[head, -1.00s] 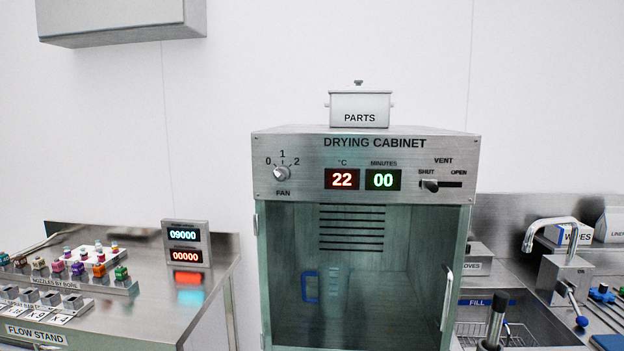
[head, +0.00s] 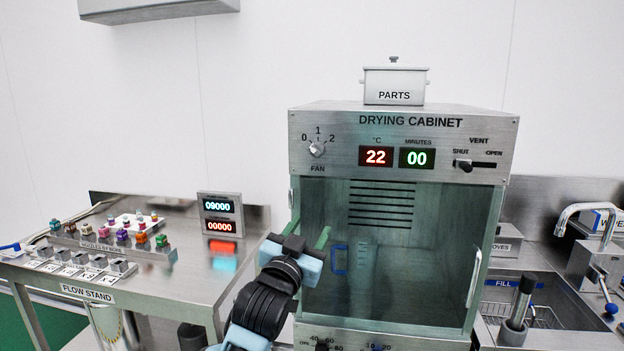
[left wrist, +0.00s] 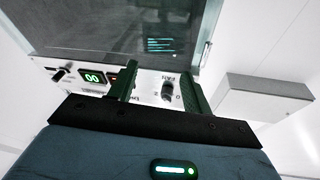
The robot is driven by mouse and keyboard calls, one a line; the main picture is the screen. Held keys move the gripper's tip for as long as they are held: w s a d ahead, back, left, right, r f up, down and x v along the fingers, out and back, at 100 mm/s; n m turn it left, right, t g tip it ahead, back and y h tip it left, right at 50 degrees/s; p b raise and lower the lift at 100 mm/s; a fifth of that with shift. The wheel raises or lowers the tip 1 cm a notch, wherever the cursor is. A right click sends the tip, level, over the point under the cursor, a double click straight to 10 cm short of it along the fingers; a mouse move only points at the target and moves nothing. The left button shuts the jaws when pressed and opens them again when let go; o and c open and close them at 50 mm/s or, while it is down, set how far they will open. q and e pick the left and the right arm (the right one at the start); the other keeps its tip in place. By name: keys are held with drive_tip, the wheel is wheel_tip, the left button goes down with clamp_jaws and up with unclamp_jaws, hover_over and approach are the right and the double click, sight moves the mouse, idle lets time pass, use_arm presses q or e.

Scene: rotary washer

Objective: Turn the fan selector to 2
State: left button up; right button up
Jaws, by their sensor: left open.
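The fan selector (head: 317,149) is a small round knob on the upper left of the drying cabinet's steel front panel. Marks 0, 1 and 2 run over it from left to right; its pointer is too small to read surely. My left gripper (head: 308,228) is open and empty, below the selector, in front of the cabinet's left edge. In the left wrist view the selector (left wrist: 168,91) shows between the two green fingers of my left gripper (left wrist: 158,86), nearer the right finger, apart from both. My right gripper is out of view.
The vent slider (head: 464,165) and the displays reading 22 (head: 376,156) and 00 (head: 417,158) share the panel. The PARTS pot (head: 394,84) stands on top. The cabinet's glass door (head: 400,250) is below; the flow stand (head: 100,280) is left, a sink (head: 545,300) right.

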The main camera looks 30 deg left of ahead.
use_arm(q)
drive_tip(key=t+y, duration=0.1)
drive_tip(key=t, duration=0.1)
approach(315, 155)
drive_tip(key=w, duration=0.1)
drive_tip(key=shift+n, duration=0.4)
drive_tip(key=shift+p+x, duration=0.3)
drive_tip(key=shift+x, duration=3.95)
drive_tip(key=shift+s+a+r, duration=0.1)
drive_tip(key=c, duration=1)
drive_tip(key=shift+o, duration=0.2)
